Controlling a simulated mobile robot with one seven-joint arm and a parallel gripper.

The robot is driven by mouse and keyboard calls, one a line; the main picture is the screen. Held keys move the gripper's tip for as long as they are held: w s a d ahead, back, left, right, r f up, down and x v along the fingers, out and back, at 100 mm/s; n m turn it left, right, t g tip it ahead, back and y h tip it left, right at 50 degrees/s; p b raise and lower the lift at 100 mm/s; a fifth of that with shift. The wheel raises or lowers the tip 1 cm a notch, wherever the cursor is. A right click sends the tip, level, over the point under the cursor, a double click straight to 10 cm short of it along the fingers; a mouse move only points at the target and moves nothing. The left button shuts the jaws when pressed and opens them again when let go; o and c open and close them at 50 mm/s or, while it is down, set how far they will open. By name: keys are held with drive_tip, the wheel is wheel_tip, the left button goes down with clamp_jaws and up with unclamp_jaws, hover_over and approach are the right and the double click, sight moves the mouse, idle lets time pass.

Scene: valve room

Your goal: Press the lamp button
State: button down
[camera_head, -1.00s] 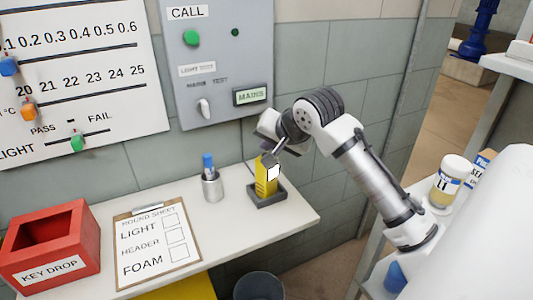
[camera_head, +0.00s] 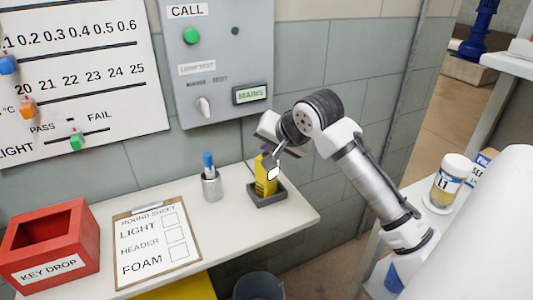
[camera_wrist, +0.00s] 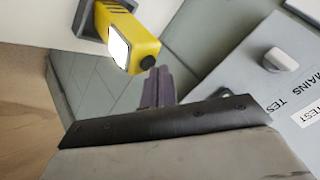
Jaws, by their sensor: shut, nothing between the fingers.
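The yellow lamp (camera_head: 264,180) stands upright in a dark square holder at the right end of the white table. Its white face shows beside my gripper. In the wrist view the lamp (camera_wrist: 140,40) has a round black button (camera_wrist: 148,62) on its end. My gripper (camera_head: 268,150) is at the top of the lamp. In the wrist view its dark fingers (camera_wrist: 158,78) are shut with nothing between them, their tips close to the black button. I cannot tell whether they touch it. In the head view the button is hidden by my gripper.
A grey panel (camera_head: 218,60) with a green button, a knob and a MAINS display is on the wall behind. A metal cup (camera_head: 212,187) with a blue-capped pen, a clipboard (camera_head: 155,250) and a red box (camera_head: 50,245) stand or lie to the left. A shelf with jars is right.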

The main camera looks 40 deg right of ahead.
drive_tip(key=shift+f, duration=0.25)
idle(0.4)
drive_tip(key=shift+r+p, duration=0.5)
drive_tip(key=shift+r, duration=0.1)
wheel_tip(320, 180, up, 6)
drive_tip(key=p, duration=0.5)
idle(0.7)
